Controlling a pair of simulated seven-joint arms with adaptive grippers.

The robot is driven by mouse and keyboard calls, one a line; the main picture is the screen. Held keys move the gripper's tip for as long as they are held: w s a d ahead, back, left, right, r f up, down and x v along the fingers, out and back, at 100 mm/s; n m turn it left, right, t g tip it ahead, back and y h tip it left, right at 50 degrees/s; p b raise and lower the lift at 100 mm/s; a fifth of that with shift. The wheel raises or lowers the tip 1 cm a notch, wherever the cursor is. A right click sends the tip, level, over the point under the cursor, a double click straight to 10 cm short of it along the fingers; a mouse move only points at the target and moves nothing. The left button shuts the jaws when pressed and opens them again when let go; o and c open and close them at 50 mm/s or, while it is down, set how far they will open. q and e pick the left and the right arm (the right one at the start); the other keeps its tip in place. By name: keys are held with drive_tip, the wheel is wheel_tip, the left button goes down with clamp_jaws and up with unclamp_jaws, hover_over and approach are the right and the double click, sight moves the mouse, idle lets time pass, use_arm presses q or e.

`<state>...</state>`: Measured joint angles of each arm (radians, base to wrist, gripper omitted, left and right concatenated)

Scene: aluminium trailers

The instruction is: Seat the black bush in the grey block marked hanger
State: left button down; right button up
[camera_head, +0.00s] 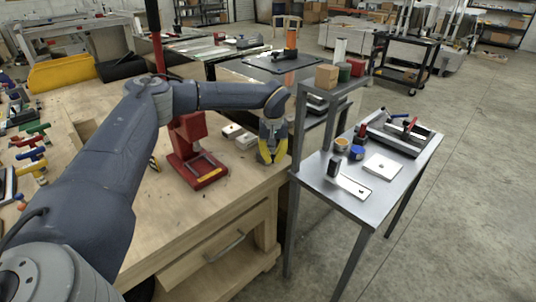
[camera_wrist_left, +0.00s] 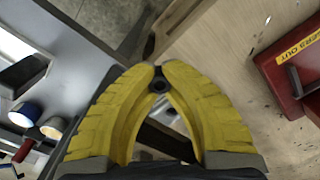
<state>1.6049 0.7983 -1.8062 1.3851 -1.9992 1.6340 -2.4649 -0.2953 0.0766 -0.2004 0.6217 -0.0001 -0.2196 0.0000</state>
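My left gripper (camera_head: 271,160) has yellow fingers pointing down above the front right corner of the wooden bench, right of the red press. In the left wrist view its fingertips (camera_wrist_left: 157,70) come together around a small black ring-shaped part, which looks like the black bush (camera_wrist_left: 159,85). The bush is too small to make out in the head view. Two pale blocks (camera_head: 246,140) (camera_head: 232,131) lie on the bench between press and gripper. No "hanger" marking is legible, so I cannot tell whether either is the grey block. My right gripper is out of view.
The red press (camera_head: 195,165) stands close left of the gripper; its base shows in the wrist view (camera_wrist_left: 292,70). The metal table (camera_head: 345,205) on the right holds a white plate (camera_head: 383,166), a blue cup (camera_head: 357,152) and a vise-like fixture (camera_head: 400,134). A raised shelf (camera_head: 318,92) rises behind.

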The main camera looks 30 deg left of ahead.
use_arm(q)
drive_tip(key=w+a+r+n, duration=0.2)
drive_tip(key=w+a+r, duration=0.25)
drive_tip(key=r, duration=0.25)
drive_tip(key=w+a+r+n, duration=0.3)
drive_tip(key=w+r, duration=0.2)
drive_tip(key=r, duration=0.2)
wheel_tip(320, 180, down, 18)
drive_tip(key=shift+f, duration=0.25)
drive_tip(key=shift+s+a+f, duration=0.1)
drive_tip(key=shift+f, duration=0.25)
drive_tip(key=shift+f, duration=0.2)
